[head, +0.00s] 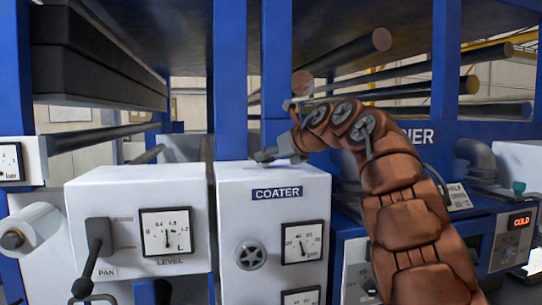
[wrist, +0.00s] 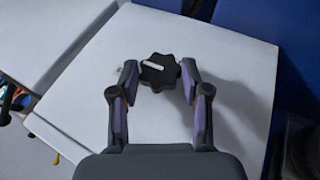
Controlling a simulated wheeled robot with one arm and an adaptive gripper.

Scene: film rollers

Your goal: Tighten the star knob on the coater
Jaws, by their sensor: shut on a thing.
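The star knob (wrist: 160,72) is black and lobed, with a white pointer bar on its top. It sits on the white top of the coater cabinet (wrist: 160,120). My gripper (wrist: 159,78) has one finger on each side of the knob and is shut on it. The pointer bar lies nearly level across the wrist view. In the head view, my gripper (head: 272,155) is low over the top of the cabinet labelled COATER (head: 278,193). The knob cannot be made out there.
A box with a level gauge (head: 166,232) and a pan lever (head: 99,240) stands to the left. Blue posts (head: 230,80) rise behind. A blue unit with a COLD sign (head: 521,221) is at right.

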